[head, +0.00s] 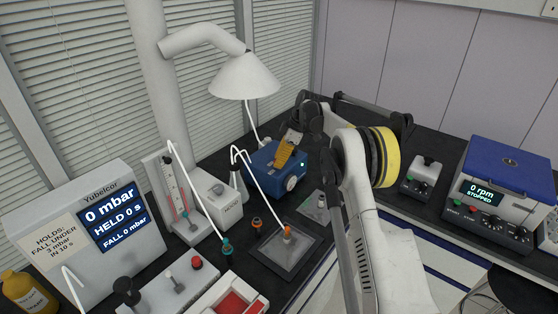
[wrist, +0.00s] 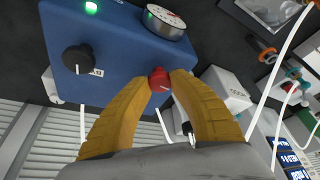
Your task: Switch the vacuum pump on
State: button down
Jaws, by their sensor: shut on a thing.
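The vacuum pump is a blue box (head: 262,160) at the back of the bench in the head view, with a round gauge on its near side. In the wrist view the blue pump (wrist: 112,35) fills the upper left, with a black knob (wrist: 77,58), a gauge (wrist: 165,22) and a lit green lamp (wrist: 91,7). My gripper (wrist: 160,82) has yellow fingers closed on a small red knob (wrist: 158,73) at the pump's edge. In the head view my gripper (head: 281,163) is over the pump's top; the red knob is hidden there.
A display box (head: 70,215) reads 0 mbar, held 0 s, fall 0 mbar. A blue-lidded centrifuge (head: 510,165) stands right.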

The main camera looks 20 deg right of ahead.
dwell(0.4)
jog(key=c, duration=1.1)
grip_release()
jog(key=shift+a, duration=0.1)
jog(key=shift+o, duration=0.2)
jog(key=v, duration=1.2)
jog(key=shift+a+r, duration=0.1)
